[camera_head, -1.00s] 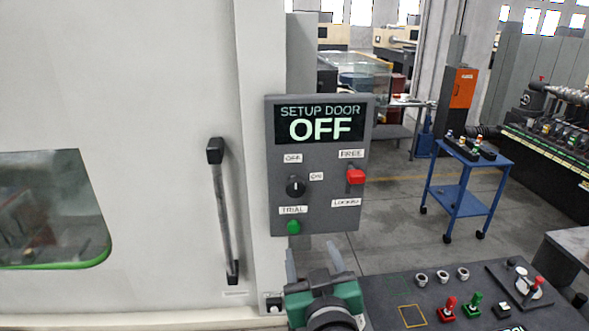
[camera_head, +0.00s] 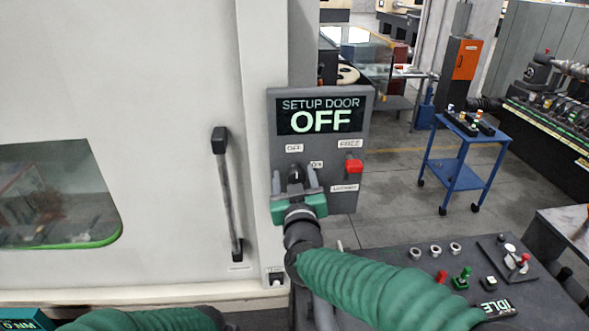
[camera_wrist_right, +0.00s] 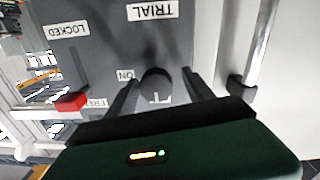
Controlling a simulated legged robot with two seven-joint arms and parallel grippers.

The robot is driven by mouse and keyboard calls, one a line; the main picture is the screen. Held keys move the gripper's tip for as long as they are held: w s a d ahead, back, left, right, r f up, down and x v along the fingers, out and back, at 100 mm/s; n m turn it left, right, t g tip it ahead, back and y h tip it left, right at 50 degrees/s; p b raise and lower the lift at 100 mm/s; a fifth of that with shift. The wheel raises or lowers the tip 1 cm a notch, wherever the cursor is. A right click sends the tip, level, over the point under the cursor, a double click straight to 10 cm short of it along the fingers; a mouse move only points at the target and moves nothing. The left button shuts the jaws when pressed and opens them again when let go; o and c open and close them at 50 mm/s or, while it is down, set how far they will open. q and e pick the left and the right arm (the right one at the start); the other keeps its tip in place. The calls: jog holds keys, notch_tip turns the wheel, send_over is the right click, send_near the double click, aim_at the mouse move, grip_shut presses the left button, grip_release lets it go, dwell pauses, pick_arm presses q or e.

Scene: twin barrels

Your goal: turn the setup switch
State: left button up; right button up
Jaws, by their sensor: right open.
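The setup switch is a black rotary knob (camera_head: 296,172) on the grey panel (camera_head: 340,196), below a screen reading "SETUP DOOR OFF" (camera_head: 320,117). My right gripper (camera_head: 293,180) is open, with one finger on each side of the knob. In the right wrist view, the knob (camera_wrist_right: 156,84) shows between the two spread fingers (camera_wrist_right: 160,74); gaps show on both sides. The OFF label (camera_head: 294,148) stays visible above; the ON label (camera_head: 316,165) is partly covered. The green button and TRIAL label are hidden behind my gripper in the head view. My left gripper is out of view.
A red FREE/LOCKED switch (camera_head: 354,166) sits right of the knob. A long door handle (camera_head: 228,195) stands to the left on the white machine door (camera_head: 110,100). A control desk (camera_head: 400,262) with buttons lies below right. Part of my left arm shows at bottom left.

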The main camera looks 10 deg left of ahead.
jog(key=shift+w+d, duration=0.2)
jog(key=shift+d, duration=0.1)
jog(key=c, duration=0.4)
jog(key=shift+s, duration=0.1)
grip_shut()
jog(key=shift+f+m+b, duration=0.15)
jog(key=shift+m+b, duration=1.45)
jog(key=shift+b, duration=0.15)
jog(key=m+b, duration=0.3)
jog(key=m, duration=0.1)
jog(key=shift+b, duration=0.3)
jog(key=m+b, duration=0.3)
jog(key=m, duration=0.2)
jog(key=shift+m, duration=0.4)
jog(key=m+b, duration=0.3)
jog(key=m, duration=0.1)
jog(key=shift+m, duration=0.3)
